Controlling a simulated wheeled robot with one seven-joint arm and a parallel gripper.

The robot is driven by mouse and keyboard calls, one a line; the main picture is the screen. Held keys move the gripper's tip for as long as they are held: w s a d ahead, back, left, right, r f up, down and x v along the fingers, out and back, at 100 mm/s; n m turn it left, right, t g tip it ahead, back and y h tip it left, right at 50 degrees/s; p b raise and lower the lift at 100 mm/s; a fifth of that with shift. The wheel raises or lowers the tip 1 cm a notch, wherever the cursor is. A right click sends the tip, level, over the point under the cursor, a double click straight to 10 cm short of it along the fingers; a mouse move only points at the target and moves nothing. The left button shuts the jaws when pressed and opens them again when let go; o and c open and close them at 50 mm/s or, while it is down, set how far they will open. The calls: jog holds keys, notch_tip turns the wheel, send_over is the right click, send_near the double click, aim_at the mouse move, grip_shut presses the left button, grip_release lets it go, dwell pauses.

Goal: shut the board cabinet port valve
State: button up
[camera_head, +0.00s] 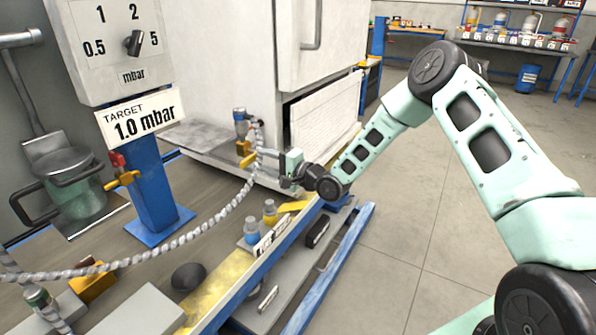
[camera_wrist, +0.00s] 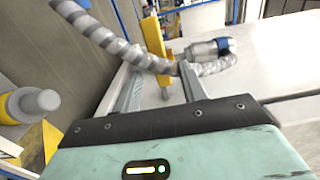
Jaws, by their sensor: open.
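The yellow valve handle (camera_head: 245,154) is by the white cabinet's lower corner, below a blue-and-grey fitting (camera_head: 241,122) with a braided hose. My gripper (camera_head: 268,160) is just right of the handle, fingers pointing left toward it. In the wrist view the yellow handle (camera_wrist: 153,38) stands upright ahead of my open fingers (camera_wrist: 162,78), its lower stem showing between them. I cannot tell whether any finger touches it. The grey fitting (camera_wrist: 203,49) lies just to its right. Part of the hose crosses close to the handle.
The braided hose (camera_head: 205,217) hangs across to the lower left. A gauge box (camera_head: 110,45) stands on a blue post, with a red-and-yellow valve (camera_head: 122,172) beside it. Small bottles (camera_head: 269,211) stand on the bench. The white cabinet (camera_head: 225,65) is behind; floor is open at right.

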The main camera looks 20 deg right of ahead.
jog(key=v, duration=1.2)
jog(key=shift+p, duration=0.3)
jog(key=shift+s+d, duration=0.1)
jog(key=shift+s, duration=0.05)
